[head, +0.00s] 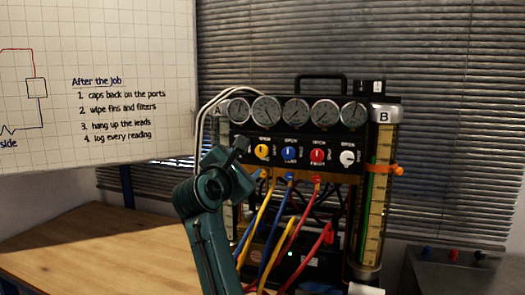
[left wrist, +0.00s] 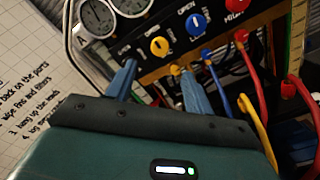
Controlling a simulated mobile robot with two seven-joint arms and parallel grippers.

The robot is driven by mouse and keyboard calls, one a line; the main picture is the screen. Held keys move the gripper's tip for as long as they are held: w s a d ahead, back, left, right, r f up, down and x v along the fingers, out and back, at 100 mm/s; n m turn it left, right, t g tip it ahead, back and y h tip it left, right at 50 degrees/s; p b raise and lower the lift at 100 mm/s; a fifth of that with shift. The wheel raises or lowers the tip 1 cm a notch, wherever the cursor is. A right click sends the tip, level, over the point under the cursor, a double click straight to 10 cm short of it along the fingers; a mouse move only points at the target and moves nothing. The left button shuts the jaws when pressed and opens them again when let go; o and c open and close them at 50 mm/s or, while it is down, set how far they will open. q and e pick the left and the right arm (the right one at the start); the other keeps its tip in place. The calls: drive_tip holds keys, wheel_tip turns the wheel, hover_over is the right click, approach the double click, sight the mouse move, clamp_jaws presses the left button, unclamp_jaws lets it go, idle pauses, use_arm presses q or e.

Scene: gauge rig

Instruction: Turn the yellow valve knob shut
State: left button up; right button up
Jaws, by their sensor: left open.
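My left gripper (head: 241,147) is just left of the knob in the head view. In the left wrist view its two blue fingers (left wrist: 158,69) are apart with nothing between them, and they do not appear to touch the knob. My right gripper is not in view.
Blue (head: 289,153), red (head: 318,155) and white (head: 348,158) knobs sit to the right. Several gauges (head: 296,111) are above. Yellow, blue and red hoses (head: 275,215) hang close below the knobs. A tall tube marked B (head: 378,190) stands at right. The wooden table (head: 110,255) is clear at left.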

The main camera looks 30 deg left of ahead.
sight(260, 152)
use_arm(q)
drive_tip(key=p+x, duration=0.1)
drive_tip(key=x, duration=0.8)
drive_tip(key=shift+w+a+p, duration=0.15)
drive_tip(key=shift+w+p, duration=0.15)
drive_tip(key=shift+x, duration=0.85)
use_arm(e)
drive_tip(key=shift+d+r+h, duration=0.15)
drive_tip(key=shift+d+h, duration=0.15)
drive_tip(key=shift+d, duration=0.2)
use_arm(q)
drive_tip(key=shift+c, duration=0.5)
drive_tip(key=c, duration=0.9)
drive_tip(key=shift+o, duration=0.2)
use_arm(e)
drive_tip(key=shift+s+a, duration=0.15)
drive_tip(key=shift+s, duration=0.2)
